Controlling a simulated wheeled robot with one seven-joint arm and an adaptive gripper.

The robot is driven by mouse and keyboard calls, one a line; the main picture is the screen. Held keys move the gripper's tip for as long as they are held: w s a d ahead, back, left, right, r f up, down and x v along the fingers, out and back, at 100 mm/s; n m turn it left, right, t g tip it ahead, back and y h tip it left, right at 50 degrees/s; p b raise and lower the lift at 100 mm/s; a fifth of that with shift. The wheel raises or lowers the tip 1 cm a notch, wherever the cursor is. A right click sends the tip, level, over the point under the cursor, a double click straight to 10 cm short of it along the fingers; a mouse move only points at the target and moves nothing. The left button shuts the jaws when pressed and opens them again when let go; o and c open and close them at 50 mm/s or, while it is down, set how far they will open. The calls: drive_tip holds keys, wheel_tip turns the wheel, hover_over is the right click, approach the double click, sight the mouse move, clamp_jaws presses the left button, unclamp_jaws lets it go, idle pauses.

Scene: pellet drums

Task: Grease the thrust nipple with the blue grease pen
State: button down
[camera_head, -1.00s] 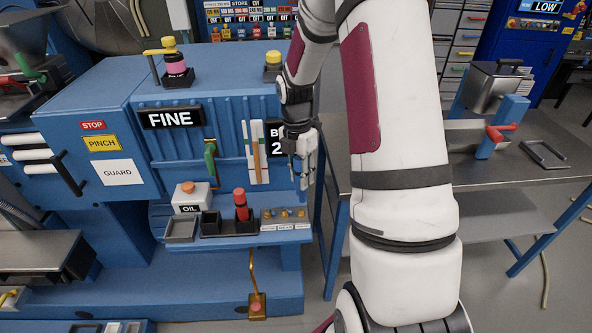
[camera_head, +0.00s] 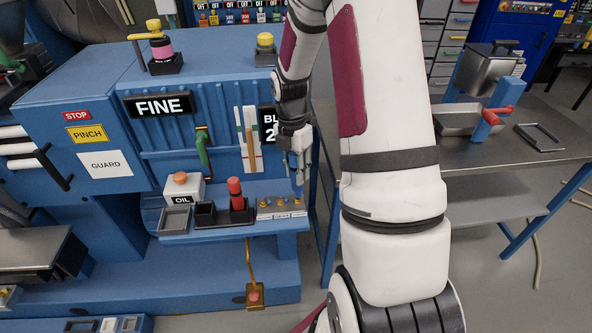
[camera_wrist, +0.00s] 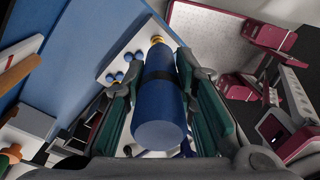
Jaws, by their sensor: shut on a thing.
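The blue grease pen (camera_wrist: 160,110) is between the green-padded fingers of my gripper (camera_wrist: 163,95), which is shut on it. The pen points away from the wrist camera, with a dark band and a brass tip at its far end. In the head view my gripper (camera_head: 299,172) hangs above and slightly right of the nipple block (camera_head: 281,208), at the right end of the blue shelf. Several small nipples (camera_wrist: 116,78) show on the pale block left of the pen tip in the wrist view. I cannot read which one is thrust, nor tell whether the tip touches anything.
A red pen (camera_head: 235,188) stands in a black holder, with an empty holder (camera_head: 205,214) beside it. A grey tray (camera_head: 174,219) and the OIL box (camera_head: 183,190) are further left. The FINE machine (camera_head: 110,105) rises behind. A metal table (camera_head: 465,150) stands to the right.

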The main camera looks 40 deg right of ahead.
sight(296, 155)
drive_tip(key=shift+s+f, duration=0.1)
drive_tip(key=shift+f, duration=0.55)
idle(2.5)
drive_tip(key=shift+r, duration=0.1)
drive_tip(key=shift+r+p, duration=1.6)
drive_tip(key=shift+r, duration=1.95)
drive_tip(key=c, duration=2.1)
unclamp_jaws()
clamp_jaws()
drive_tip(key=shift+s+f+t+p, duration=0.2)
drive_tip(key=shift+f+p, duration=0.15)
drive_tip(key=shift+f, duration=0.6)
drive_tip(key=shift+s+f+t+p, duration=0.15)
drive_tip(key=shift+f+p, duration=0.2)
drive_tip(key=shift+f, duration=0.6)
drive_tip(key=shift+f+t, duration=0.25)
drive_tip(key=shift+f, duration=0.9)
